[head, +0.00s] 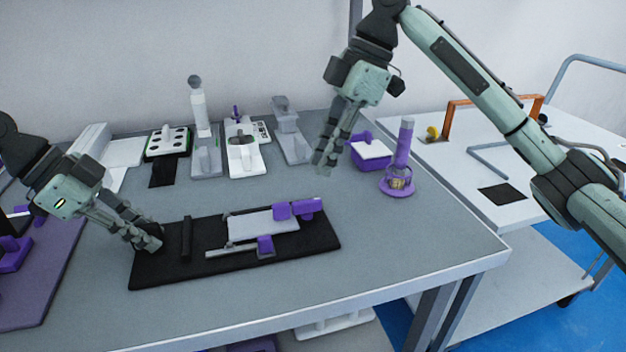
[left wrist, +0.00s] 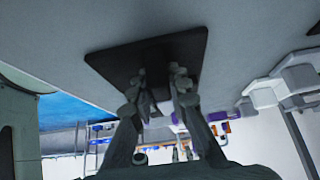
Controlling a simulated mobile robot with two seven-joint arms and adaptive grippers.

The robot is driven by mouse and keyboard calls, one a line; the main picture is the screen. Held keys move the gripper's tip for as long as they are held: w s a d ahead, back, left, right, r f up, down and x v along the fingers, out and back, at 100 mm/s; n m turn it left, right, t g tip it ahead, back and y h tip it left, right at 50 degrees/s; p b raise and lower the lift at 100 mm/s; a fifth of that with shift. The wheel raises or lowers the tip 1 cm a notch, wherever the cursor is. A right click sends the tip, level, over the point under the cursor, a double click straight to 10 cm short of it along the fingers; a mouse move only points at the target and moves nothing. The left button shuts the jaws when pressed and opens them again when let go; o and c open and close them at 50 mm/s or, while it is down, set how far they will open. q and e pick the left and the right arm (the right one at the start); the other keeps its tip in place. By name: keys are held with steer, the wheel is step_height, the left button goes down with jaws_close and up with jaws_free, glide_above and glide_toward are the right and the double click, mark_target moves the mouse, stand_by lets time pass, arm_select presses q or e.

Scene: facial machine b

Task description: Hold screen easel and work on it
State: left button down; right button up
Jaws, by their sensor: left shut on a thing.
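A flat white panel (head: 263,223) with purple clamp parts (head: 299,208) lies on the black mat (head: 170,275) on the table. It looks like the screen easel, but I cannot be sure. A grey bar (head: 232,250) with a purple block lies along its front side. My left gripper (head: 148,243) is low over the mat's left end, shut on a small dark piece (head: 151,228) mostly hidden by the fingers. In the left wrist view the fingers (left wrist: 163,95) reach over the black mat (left wrist: 190,48). My right gripper (head: 323,166) hangs above the table behind the panel, apart from everything.
A black bar (head: 186,239) lies on the mat between my left gripper and the panel. Several white and grey devices (head: 243,148) stand along the back. A purple tray (head: 370,152) and purple stand (head: 403,150) are at the right. The table's front right is clear.

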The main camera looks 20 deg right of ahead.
arm_select(q)
steer(key=shift+f, duration=0.15)
arm_select(e)
steer(key=shift+v, duration=2.1)
arm_select(q)
steer(key=c, duration=1.4)
jaws_free()
steer(key=shift+o, duration=0.2)
